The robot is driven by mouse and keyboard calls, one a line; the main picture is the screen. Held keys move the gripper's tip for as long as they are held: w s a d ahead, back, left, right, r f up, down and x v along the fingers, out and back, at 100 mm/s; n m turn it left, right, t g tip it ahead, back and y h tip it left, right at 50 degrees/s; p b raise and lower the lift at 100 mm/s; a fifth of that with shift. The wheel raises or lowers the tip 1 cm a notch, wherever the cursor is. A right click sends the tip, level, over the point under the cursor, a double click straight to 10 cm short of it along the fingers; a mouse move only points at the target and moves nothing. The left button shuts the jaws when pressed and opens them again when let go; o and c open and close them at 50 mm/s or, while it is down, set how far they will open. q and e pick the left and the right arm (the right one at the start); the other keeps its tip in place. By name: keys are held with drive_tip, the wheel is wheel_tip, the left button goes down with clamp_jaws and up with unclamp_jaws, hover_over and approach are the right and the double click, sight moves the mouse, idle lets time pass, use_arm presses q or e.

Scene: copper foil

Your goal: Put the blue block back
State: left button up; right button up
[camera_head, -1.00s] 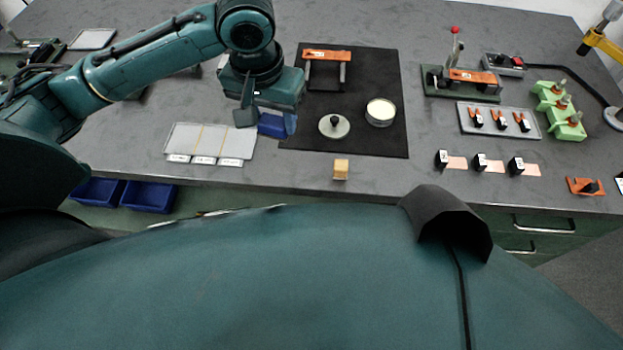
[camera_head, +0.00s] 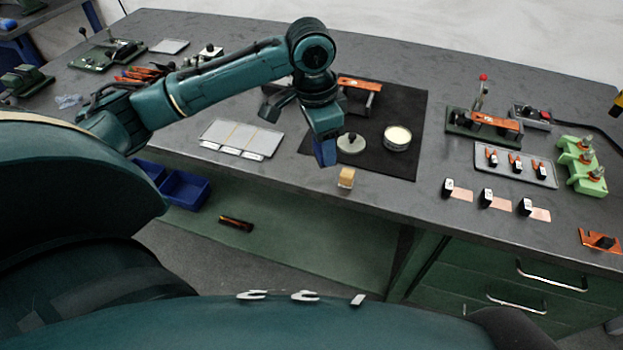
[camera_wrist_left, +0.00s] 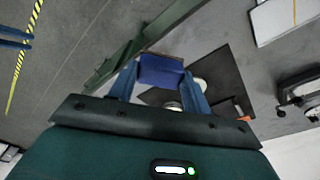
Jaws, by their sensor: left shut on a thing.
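The blue block (camera_wrist_left: 161,70) is held between the two blue fingers of my left gripper (camera_wrist_left: 158,82) in the left wrist view. In the head view the left gripper (camera_head: 324,150) hangs at the front left edge of the black mat (camera_head: 400,159), and the block is hard to tell from the blue fingers there. The gripper is shut on the block. A tan wooden block (camera_head: 346,178) stands on the bench just right of and nearer than the gripper. My right gripper is out of view.
A round lidded piece (camera_head: 351,144) and a cream-topped round tin (camera_head: 397,138) are on the mat. Blue bins (camera_head: 184,190) are below the bench front. Trays and green fixtures (camera_head: 581,165) fill the right side.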

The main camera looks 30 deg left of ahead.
use_arm(q)
drive_tip(key=w+a+f+m+b, duration=0.2)
drive_tip(key=w+a+m, duration=0.2)
drive_tip(key=a+m, duration=0.15)
drive_tip(key=shift+w+a+f+m+g+h, duration=0.1)
drive_tip(key=shift+f+m, duration=0.3)
drive_tip(key=shift+f, duration=1.3)
drive_tip(key=shift+a+f+m+g+h, duration=0.1)
drive_tip(key=shift+f+m, duration=0.25)
drive_tip(key=shift+f, duration=1.35)
drive_tip(key=shift+w+a+f+m+g+h, duration=0.1)
drive_tip(key=shift+f+m, duration=0.3)
drive_tip(key=shift+f, duration=1.3)
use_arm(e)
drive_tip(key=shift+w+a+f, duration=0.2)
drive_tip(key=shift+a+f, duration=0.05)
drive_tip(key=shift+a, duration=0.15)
use_arm(q)
drive_tip(key=shift+f, duration=0.1)
drive_tip(key=o, duration=0.9)
drive_tip(key=shift+o, duration=0.2)
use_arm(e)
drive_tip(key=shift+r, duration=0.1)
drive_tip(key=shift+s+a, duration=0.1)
